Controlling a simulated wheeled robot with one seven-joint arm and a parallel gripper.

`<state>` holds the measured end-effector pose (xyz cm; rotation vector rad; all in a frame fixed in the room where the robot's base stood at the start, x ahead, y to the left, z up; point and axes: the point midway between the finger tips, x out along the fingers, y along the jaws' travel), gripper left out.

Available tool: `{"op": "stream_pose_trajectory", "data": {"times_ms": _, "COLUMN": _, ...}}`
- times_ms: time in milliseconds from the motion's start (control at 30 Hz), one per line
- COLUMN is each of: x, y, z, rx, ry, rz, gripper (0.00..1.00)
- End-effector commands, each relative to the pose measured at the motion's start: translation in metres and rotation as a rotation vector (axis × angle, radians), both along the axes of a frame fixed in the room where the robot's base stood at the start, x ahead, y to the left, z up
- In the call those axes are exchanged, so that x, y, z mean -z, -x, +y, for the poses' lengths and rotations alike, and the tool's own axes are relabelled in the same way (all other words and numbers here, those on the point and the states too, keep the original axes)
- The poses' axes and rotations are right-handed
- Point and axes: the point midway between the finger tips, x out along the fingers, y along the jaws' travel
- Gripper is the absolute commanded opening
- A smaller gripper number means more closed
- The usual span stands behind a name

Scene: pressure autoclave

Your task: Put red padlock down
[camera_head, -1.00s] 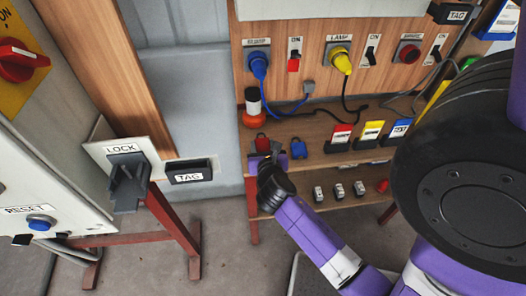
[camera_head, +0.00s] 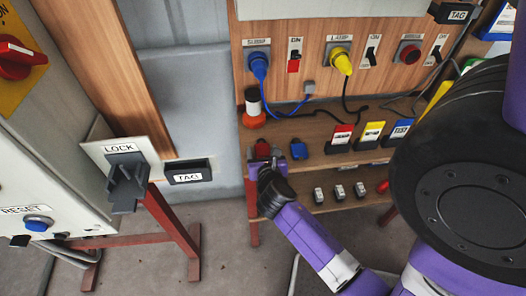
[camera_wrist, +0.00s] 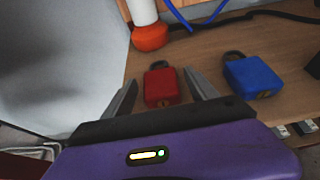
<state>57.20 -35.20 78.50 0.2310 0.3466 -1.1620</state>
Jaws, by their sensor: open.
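The red padlock (camera_wrist: 161,86) rests on the wooden shelf (camera_wrist: 284,50), its shackle pointing away from me. It also shows in the head view (camera_head: 262,148), partly behind my gripper. My gripper (camera_wrist: 160,85) is open, with one finger on each side of the red padlock. A gap shows between the padlock and the right finger; the left finger is also apart from it. A blue padlock (camera_wrist: 252,77) lies just right of the right finger, and in the head view (camera_head: 299,149) it is beside my gripper.
A white and orange cylinder (camera_wrist: 148,28) stands behind the red padlock. Blue and black cables run along the shelf's back. Red, yellow and blue labelled blocks (camera_head: 371,132) stand farther right. A grey LOCK holder (camera_head: 127,180) and TAG box (camera_head: 188,172) are at left.

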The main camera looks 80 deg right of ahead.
Motion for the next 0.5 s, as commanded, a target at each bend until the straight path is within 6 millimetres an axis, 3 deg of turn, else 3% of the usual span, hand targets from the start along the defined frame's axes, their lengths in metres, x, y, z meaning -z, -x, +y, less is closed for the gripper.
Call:
{"op": "stream_pose_trajectory", "data": {"times_ms": 167, "x": -0.007, "y": 0.005, "z": 0.015, "rx": -0.004, "ry": -0.001, "rz": 0.001, "gripper": 0.67}}
{"op": "stream_pose_trajectory", "data": {"times_ms": 500, "x": -0.033, "y": 0.03, "z": 0.073, "rx": -0.003, "ry": -0.002, "rz": 0.001, "gripper": 0.67}}
